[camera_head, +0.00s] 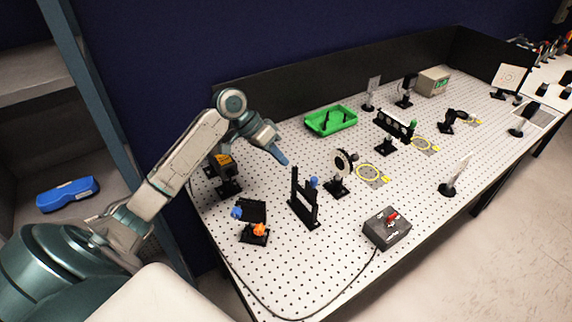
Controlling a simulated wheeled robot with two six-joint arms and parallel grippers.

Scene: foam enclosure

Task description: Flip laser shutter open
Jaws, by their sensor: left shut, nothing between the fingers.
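My left gripper (282,158) is shut and empty, pointing down to the right above the perforated optical table (276,274). A black upright frame with a blue knob (303,197) stands on the table below and right of the fingertips, apart from them. It looks like the laser shutter, but its open or closed state is unclear. My right gripper is not in view.
A black mount with blue and orange knobs (251,218) stands at the near left. A grey control box with a red switch (387,229) sits at the front edge. A round black mount (341,163), a green tray (331,120) and several posts stand further right. Dark panels (349,75) border the back.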

